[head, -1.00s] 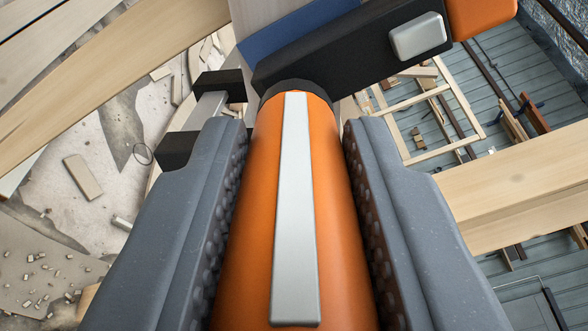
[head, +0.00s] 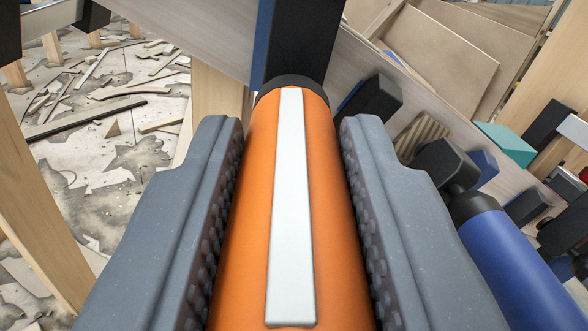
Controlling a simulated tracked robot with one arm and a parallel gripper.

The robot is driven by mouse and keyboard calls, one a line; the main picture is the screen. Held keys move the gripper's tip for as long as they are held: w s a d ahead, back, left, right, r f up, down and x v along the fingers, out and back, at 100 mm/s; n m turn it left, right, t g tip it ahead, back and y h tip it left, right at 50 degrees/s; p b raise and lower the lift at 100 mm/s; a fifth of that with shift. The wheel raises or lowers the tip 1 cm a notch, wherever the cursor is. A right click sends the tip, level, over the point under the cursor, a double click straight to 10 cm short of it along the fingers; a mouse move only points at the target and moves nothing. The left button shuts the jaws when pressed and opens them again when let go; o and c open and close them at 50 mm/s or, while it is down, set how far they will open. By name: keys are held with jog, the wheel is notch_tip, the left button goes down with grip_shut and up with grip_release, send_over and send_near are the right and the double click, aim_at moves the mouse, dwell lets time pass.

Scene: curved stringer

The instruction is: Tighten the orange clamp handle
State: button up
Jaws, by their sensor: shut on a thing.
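The orange clamp handle (head: 245,205) fills the middle of the head view, with a pale strip (head: 291,210) along its top and a black collar (head: 294,84) at its far end. My gripper (head: 290,140) has its two grey, studded jaws shut on the handle, one on each side. Beyond the collar, a black clamp body (head: 300,40) with a blue edge runs up out of the picture. It lies against a pale wooden board (head: 190,42). The near end of the handle is cut off by the picture's bottom edge.
A blue handle (head: 525,270) with a black end lies to the right of my jaw. Black clamp parts (head: 372,103) and a teal piece (head: 508,143) are near the board. A wooden post (head: 35,210) stands left. Scrap litters the floor (head: 110,150).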

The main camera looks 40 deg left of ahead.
jog(key=shift+f+m, duration=0.1)
jog(key=shift+m, duration=1)
jog(key=o, duration=1)
jog(key=v, duration=1.3)
jog(key=shift+s+d+p, duration=0.25)
jog(key=shift+d+p, duration=0.05)
jog(key=shift+d, duration=0.1)
